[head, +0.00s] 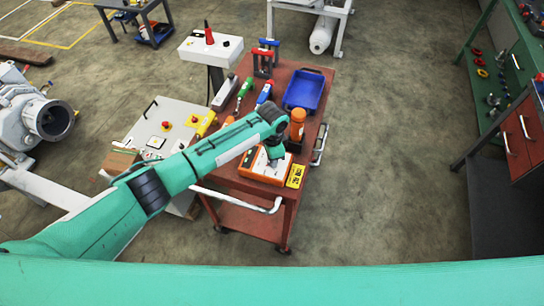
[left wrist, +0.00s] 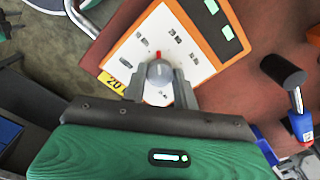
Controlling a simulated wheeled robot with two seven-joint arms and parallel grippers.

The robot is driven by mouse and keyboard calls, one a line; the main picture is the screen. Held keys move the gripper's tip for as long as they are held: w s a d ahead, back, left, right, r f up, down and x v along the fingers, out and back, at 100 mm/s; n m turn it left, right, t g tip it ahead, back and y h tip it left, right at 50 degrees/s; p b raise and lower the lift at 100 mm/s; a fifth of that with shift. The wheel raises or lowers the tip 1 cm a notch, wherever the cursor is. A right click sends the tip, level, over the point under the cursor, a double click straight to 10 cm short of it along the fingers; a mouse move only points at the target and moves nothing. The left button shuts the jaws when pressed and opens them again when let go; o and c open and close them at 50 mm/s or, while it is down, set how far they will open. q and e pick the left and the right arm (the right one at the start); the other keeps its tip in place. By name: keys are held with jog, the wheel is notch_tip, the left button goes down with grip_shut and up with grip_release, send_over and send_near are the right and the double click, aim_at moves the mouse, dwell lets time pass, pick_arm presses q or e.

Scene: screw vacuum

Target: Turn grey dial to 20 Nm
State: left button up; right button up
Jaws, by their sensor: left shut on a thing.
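The orange and white device (head: 262,172) lies on the red cart's near end. In the left wrist view, its white face (left wrist: 138,50) carries a grey dial (left wrist: 160,72) with a red mark on the edge away from my gripper. My left gripper (left wrist: 160,84) has one finger on each side of the dial and is shut on it. In the head view, the left gripper (head: 275,156) reaches down onto the device, and the dial is hidden. My right gripper is not in view.
The red cart (head: 312,112) also holds a blue bin (head: 304,90), an orange cylindrical thing (head: 297,124) close to my gripper, and several tools. A white control box (head: 211,48) stands behind left. Open floor lies right of the cart.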

pick_arm(q)
jog(key=m, duration=0.4)
jog(key=shift+r+m, duration=0.1)
jog(key=shift+m, duration=0.6)
jog(key=o, duration=1)
notch_tip(320, 180, up, 14)
jog(key=b, duration=0.4)
